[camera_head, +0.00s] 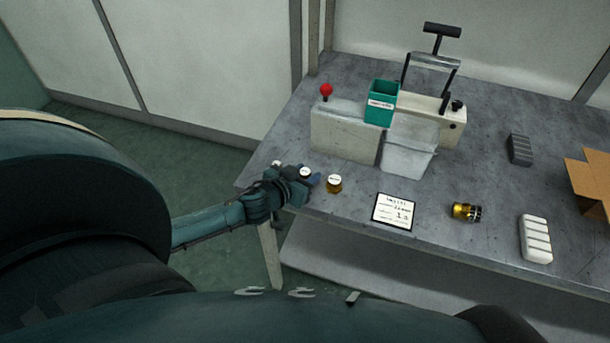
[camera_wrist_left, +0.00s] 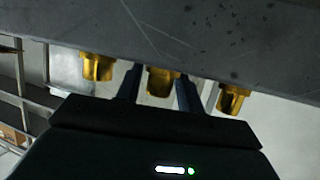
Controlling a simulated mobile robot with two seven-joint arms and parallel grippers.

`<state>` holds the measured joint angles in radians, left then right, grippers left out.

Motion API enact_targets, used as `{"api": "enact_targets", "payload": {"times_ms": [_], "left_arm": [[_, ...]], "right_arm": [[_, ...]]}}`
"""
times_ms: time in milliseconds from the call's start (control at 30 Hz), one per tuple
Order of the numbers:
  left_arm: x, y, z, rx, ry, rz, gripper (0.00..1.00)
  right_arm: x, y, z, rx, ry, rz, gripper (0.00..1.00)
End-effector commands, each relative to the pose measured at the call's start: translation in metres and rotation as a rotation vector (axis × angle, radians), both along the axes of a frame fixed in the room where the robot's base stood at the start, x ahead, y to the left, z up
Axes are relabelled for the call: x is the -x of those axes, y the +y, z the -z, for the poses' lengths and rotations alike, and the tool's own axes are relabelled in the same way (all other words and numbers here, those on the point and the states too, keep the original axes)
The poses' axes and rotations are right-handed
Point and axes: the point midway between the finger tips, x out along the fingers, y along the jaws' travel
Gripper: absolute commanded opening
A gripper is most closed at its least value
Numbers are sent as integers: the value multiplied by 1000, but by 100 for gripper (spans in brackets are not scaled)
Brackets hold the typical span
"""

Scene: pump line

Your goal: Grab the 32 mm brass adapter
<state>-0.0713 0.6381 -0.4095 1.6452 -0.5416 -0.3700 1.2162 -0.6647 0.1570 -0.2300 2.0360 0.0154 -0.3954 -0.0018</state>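Three brass adapters with white round top labels stand in a row near the table's left front corner. In the head view, the right one (camera_head: 334,184) stands clear, the middle one (camera_head: 305,173) is at my left gripper (camera_head: 303,186), and the left one (camera_head: 277,164) is partly hidden by it. The left wrist view shows the left (camera_wrist_left: 97,67), middle (camera_wrist_left: 161,81) and right (camera_wrist_left: 231,98) brass adapters. My left gripper's fingers (camera_wrist_left: 158,92) stand either side of the middle one, with a visible gap, so it looks open. The labels are too small to read. My right gripper is out of view.
A handwritten card (camera_head: 394,211), a brass fitting with a dark end (camera_head: 466,212) and a white ribbed block (camera_head: 536,239) lie to the right. Behind stand a pale machine (camera_head: 343,135), a green bin (camera_head: 381,104) and a clear bin (camera_head: 407,156). A cardboard box (camera_head: 588,180) is far right.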

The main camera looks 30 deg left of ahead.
Motion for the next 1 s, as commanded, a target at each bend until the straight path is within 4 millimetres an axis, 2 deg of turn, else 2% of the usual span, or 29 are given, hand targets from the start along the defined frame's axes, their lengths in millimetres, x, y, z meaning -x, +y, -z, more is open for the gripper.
{"api": "enact_targets", "payload": {"times_ms": [67, 333, 600, 767, 1000], "left_arm": [[0, 0, 0, 0, 0, 0, 31], [0, 0, 0, 0, 0, 0, 9], [0, 0, -3, 0, -2, 0, 8], [0, 0, -26, 0, -4, 1, 8], [0, 0, -74, 0, -4, 1, 8]], "right_arm": [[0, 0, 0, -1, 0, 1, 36], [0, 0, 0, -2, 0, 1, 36], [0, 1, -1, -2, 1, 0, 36], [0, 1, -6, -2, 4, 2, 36], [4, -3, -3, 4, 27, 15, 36]]}}
